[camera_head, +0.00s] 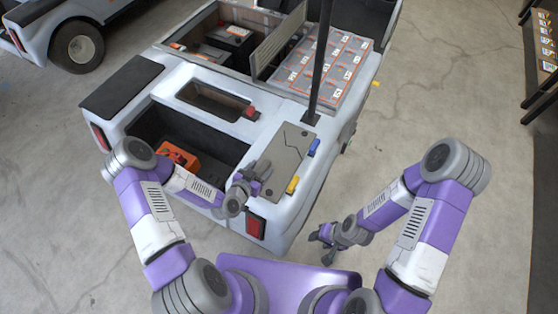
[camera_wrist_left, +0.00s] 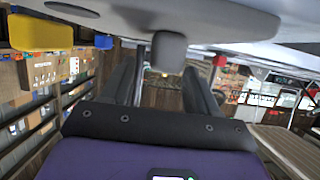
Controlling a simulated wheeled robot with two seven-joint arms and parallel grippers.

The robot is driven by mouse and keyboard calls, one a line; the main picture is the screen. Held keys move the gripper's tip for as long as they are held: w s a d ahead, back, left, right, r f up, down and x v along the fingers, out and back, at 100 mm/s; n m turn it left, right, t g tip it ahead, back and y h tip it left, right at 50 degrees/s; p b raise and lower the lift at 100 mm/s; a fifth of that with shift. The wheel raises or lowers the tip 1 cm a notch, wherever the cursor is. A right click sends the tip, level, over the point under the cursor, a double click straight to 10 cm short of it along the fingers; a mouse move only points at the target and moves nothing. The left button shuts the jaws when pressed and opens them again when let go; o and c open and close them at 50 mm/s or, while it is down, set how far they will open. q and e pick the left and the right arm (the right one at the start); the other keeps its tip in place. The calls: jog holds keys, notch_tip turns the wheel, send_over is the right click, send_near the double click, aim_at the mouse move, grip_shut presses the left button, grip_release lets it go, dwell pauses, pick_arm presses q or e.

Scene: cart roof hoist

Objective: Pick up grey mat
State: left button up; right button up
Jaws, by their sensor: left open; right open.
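The grey mat (camera_head: 288,152) lies flat on the right rear top of the white cart, with a dark crack-like line across its upper part. My left gripper (camera_head: 257,174) is open at the mat's left edge, close to it; I cannot tell whether it touches. In the left wrist view, my left gripper's fingers (camera_wrist_left: 165,85) are apart, and a rounded grey piece (camera_wrist_left: 168,48) shows at the cart's edge between them. My right gripper (camera_head: 325,240) is open and empty, low beside the cart's right rear corner.
A blue block (camera_head: 314,147) and a yellow block (camera_head: 293,184) sit at the mat's right edge. A dark pole (camera_head: 320,60) rises behind the mat. An open bay holding an orange box (camera_head: 178,157) lies to the left. The floor right of the cart is clear.

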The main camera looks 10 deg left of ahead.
pick_arm(q)
jog(key=shift+x, duration=1.25)
grip_shut()
